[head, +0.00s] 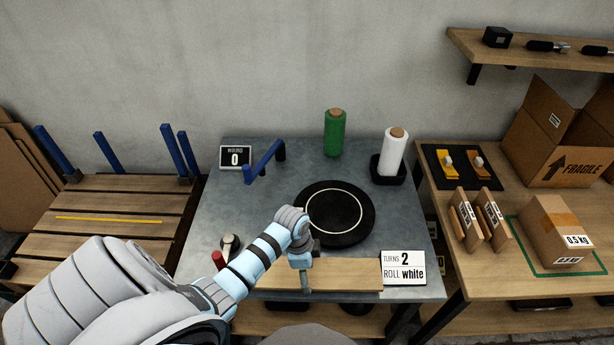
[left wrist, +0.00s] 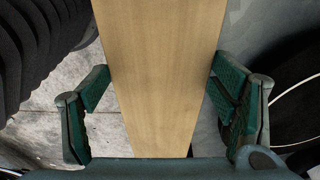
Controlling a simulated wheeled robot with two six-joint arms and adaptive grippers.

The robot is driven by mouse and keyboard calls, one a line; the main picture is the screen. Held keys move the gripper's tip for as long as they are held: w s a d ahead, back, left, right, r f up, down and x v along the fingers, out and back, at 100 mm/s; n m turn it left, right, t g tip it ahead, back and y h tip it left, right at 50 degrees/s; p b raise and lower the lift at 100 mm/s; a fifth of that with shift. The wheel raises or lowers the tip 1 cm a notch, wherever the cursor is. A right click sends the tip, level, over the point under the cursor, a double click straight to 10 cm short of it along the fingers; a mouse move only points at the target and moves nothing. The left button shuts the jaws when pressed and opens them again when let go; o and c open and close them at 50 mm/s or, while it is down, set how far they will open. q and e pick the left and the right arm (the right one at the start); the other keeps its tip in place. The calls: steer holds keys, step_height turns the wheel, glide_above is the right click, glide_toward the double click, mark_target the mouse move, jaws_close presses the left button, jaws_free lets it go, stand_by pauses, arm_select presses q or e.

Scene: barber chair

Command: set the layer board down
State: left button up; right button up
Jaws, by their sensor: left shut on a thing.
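The layer board (head: 345,274), a long plain light-wood plank, lies lengthwise left to right along the front edge of the metal table (head: 215,205). My left gripper (head: 304,284) is shut on the board near its middle, pointing down from above. In the left wrist view the board (left wrist: 158,70) runs between the two green finger pads of the gripper (left wrist: 160,95). I cannot tell whether the board touches the tabletop. My right gripper is not in view.
A black turntable (head: 362,228) with a white ring sits behind the board. A card (head: 404,268) reading "TURNS 2, ROLL white" stands by its right end. Green (head: 335,135) and white (head: 392,155) rolls stand at the back. A slatted pallet (head: 60,235) with blue posts is left; a wooden bench (head: 520,215) is right.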

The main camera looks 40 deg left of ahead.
arm_select(q)
step_height(320, 180, down, 2)
steer(key=shift+w+f, duration=0.1)
steer(key=shift+f, duration=0.05)
steer(key=shift+o, duration=0.2)
steer(key=shift+f, duration=0.15)
steer(key=shift+s+r, duration=0.25)
steer(key=shift+s, duration=0.15)
steer(key=shift+c, duration=0.2)
steer(key=o, duration=1)
steer(key=shift+f, duration=0.2)
steer(key=shift+c, duration=0.2)
steer(key=o, duration=0.4)
steer(key=shift+w, duration=0.15)
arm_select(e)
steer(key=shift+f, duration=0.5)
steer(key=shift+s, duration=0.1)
